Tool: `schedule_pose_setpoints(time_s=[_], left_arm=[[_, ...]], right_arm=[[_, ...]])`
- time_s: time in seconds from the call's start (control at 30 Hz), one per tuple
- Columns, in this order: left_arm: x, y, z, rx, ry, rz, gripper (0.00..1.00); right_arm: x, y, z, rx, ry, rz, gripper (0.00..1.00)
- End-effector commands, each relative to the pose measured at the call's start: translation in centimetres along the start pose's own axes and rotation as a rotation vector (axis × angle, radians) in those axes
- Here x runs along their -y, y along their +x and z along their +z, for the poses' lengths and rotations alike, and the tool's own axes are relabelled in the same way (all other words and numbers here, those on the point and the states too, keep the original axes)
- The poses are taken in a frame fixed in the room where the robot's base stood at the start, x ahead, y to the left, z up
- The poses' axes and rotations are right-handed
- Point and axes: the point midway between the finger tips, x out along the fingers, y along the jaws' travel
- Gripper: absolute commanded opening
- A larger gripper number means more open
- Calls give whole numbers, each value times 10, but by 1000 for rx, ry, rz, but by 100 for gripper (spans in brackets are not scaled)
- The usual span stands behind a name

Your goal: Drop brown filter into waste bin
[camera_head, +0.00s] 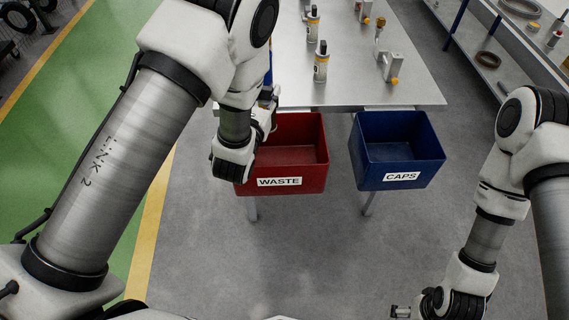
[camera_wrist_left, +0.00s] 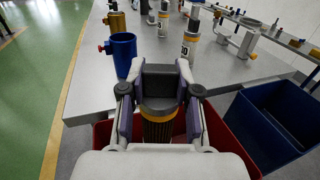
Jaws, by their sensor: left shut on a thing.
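The brown filter (camera_wrist_left: 158,128) is pleated, with a yellow band and a dark top. My left gripper (camera_wrist_left: 160,88) is shut on it and holds it upright in the left wrist view. In the head view my left gripper (camera_head: 268,98) is partly hidden by its own wrist, and the filter cannot be made out. The red waste bin (camera_head: 314,180), labelled WASTE, hangs at the table's front edge, just beside and below the left gripper. In the left wrist view the bin (camera_wrist_left: 222,134) shows behind and below the filter. My right gripper (camera_head: 401,311) is low at the bottom right, away from the bins.
A blue bin (camera_head: 403,170) labelled CAPS is right of the waste bin. The metal table (camera_head: 400,92) carries several white-and-dark canisters (camera_head: 321,62) and a bracket fixture (camera_head: 390,68). A blue cup-like holder (camera_wrist_left: 122,54) stands near the table edge. A shelf (camera_head: 488,52) stands at right.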

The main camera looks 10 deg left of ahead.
Motion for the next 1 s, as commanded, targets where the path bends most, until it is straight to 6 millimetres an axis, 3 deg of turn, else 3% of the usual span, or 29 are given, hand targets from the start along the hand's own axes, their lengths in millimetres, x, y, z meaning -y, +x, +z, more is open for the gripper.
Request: schedule_pose_setpoints(time_s=[0.03, 0.13, 0.4, 0.77, 0.8, 0.83, 0.87, 1.0], left_arm=[[1, 1, -18, 0, 1, -1, 0], [0, 0, -37, -4, 1, -1, 0], [0, 0, -75, -3, 0, -1, 0], [0, 0, -82, -1, 0, -1, 0], [0, 0, -82, -1, 1, -1, 46], [0, 0, -82, -1, 1, -1, 56], [0, 0, -82, -1, 1, -1, 61], [0, 0, -82, -2, 1, -1, 61]], right_arm=[[0, 18, 0, -1, 0, 0, 90], [0, 30, -1, -2, 0, 0, 90], [0, 50, -1, -2, 1, 0, 90], [0, 52, -1, -2, 1, 0, 90], [0, 52, -1, -2, 1, 0, 90], [0, 52, -1, -2, 1, 0, 90], [0, 52, -1, -2, 1, 0, 90], [0, 52, -1, -2, 1, 0, 90]])
